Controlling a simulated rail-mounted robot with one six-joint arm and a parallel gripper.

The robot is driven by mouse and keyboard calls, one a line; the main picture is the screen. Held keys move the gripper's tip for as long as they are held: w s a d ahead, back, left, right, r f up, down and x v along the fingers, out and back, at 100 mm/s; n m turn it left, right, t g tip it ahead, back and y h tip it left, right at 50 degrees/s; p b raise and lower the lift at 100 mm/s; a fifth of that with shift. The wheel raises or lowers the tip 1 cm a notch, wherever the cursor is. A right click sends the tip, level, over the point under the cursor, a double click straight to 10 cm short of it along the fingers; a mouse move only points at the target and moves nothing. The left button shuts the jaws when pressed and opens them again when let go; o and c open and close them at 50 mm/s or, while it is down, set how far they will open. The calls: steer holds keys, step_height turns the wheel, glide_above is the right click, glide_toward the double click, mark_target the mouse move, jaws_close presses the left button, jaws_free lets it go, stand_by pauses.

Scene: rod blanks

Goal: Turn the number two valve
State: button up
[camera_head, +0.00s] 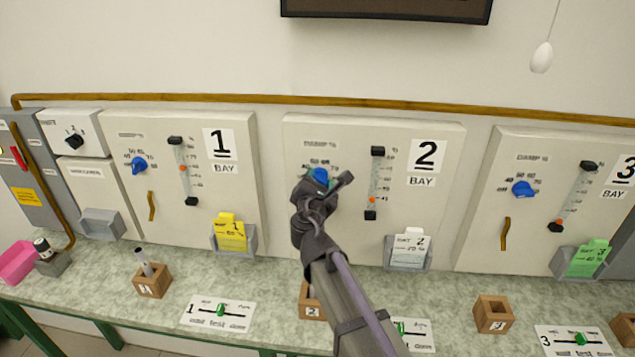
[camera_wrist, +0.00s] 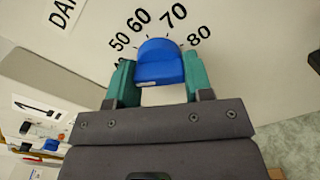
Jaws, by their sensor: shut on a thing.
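The number two valve is a blue knob (camera_head: 320,175) on the bay 2 panel (camera_head: 300,135), inside a dial of numbers. In the wrist view the blue knob (camera_wrist: 160,62) sits between the two green fingertips of my gripper (camera_wrist: 160,84), which is shut on it. The numbers 50, 60, 70 and 80 show around its top. In the head view my gripper (camera_head: 321,184) and arm reach up from the bench side and hide much of the dial and the panel below it.
Bay 1 (camera_head: 235,190) is on the left and bay 3 (camera_head: 550,170) on the right, each with its own blue knob. A gauge (camera_head: 374,183) stands right of the held knob. Wooden blocks (camera_head: 152,280) and (camera_head: 493,314) stand on the green bench (camera_head: 270,285).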

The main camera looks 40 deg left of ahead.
steer(key=n, duration=0.4)
steer(key=shift+n, duration=0.3)
steer(key=shift+d+n, duration=0.1)
steer(key=shift+n, duration=1.9)
steer(key=o, duration=0.9)
steer(key=v, duration=1)
steer(key=shift+s+d, duration=0.25)
steer(key=shift+s, duration=0.05)
